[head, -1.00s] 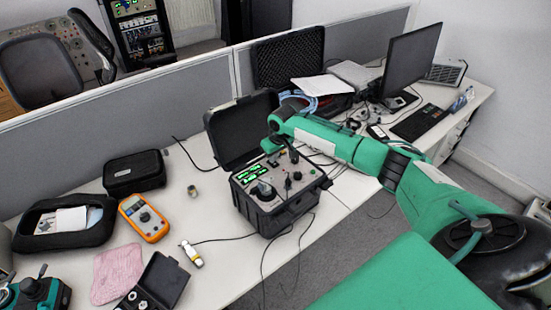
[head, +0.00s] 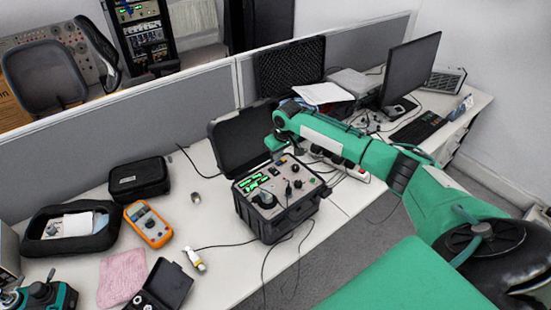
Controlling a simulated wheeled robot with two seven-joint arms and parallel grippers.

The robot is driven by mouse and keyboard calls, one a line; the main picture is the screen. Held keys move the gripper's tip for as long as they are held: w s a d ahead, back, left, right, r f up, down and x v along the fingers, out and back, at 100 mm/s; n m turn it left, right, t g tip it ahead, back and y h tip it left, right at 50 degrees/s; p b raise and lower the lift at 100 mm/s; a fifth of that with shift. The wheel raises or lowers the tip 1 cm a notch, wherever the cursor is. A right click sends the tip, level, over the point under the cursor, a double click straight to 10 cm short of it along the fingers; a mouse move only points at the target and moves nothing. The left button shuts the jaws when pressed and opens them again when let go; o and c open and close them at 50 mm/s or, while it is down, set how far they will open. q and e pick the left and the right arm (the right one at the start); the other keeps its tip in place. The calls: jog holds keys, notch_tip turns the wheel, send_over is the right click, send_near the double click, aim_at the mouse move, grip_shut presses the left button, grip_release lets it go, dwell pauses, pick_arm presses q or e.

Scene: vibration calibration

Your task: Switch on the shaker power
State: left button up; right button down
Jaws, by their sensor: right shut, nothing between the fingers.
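The shaker power unit is an open black case (head: 279,222) on the desk with a grey control panel (head: 303,190). The panel carries lit green displays (head: 253,183), knobs and small switches. The individual switch positions are too small to read. The case's lid (head: 240,142) stands open behind the panel. My right arm reaches in from the right. My right gripper (head: 278,153) is shut and empty by the panel's back edge, between panel and lid. Its fingertips are mostly hidden and I cannot tell whether they touch anything.
An orange multimeter (head: 149,224), black pouches (head: 137,178), a pink cloth (head: 122,277) and a small open black case (head: 166,286) lie left. A monitor (head: 410,66) stands back right. Cables trail from the unit.

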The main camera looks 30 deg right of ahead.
jog(key=s+b+v, duration=0.1)
jog(key=b+v, duration=0.1)
jog(key=v, duration=0.5)
jog(key=shift+s+f, duration=0.2)
jog(key=shift+s, duration=0.1)
jog(key=shift+d, duration=0.15)
